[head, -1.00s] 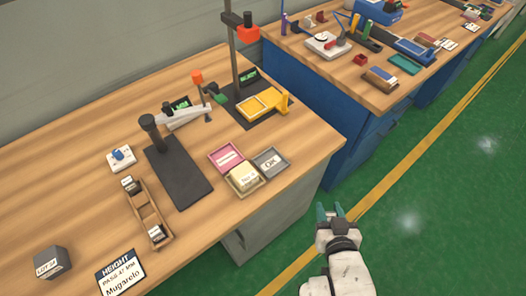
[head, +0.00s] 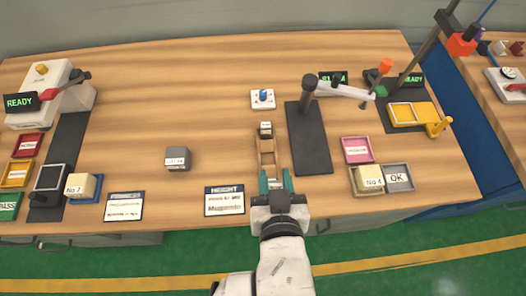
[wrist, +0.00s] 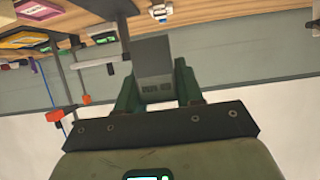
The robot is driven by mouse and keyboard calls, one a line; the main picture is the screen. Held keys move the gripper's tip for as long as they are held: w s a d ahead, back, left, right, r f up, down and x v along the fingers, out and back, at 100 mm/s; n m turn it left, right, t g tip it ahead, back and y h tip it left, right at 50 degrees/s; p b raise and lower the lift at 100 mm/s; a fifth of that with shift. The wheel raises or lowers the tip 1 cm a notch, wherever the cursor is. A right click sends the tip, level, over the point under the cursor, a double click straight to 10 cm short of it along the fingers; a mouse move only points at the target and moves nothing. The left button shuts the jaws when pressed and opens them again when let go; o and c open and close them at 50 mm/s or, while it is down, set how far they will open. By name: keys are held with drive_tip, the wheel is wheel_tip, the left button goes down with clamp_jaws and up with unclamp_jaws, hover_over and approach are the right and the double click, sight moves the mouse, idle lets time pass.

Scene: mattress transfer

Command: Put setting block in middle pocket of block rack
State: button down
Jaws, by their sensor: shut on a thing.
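The brown block rack (head: 258,147) stands on the wooden bench in the head view. A small block with a pale label (head: 265,129) sits in its far pocket. The middle part shows bare brown wood. My gripper (head: 276,183) is over the rack's near end, its green fingers shut on a grey setting block. The wrist view shows that setting block (wrist: 153,66) between the fingers (wrist: 156,88). My gripper hides the rack's near pocket in the head view. I cannot tell whether the held block is clear of the rack.
A grey block (head: 177,158) stands left of the rack. A HEIGHT card (head: 225,201) lies near the front edge. A dark plate with a post (head: 309,140) stands close on the right. A small white box with a blue knob (head: 263,98) is behind the rack.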

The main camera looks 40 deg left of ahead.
drive_tip(key=a, duration=0.1)
drive_tip(key=p, duration=0.1)
hover_over(267, 150)
drive_tip(key=f, duration=0.9)
drive_tip(key=shift+s+d+f, duration=0.1)
drive_tip(key=shift+s+d, duration=0.15)
drive_tip(key=shift+d, duration=0.15)
drive_tip(key=shift+f, duration=1.55)
drive_tip(key=shift+f+b, duration=0.4)
drive_tip(key=shift+b, duration=0.25)
drive_tip(key=shift+f, duration=0.2)
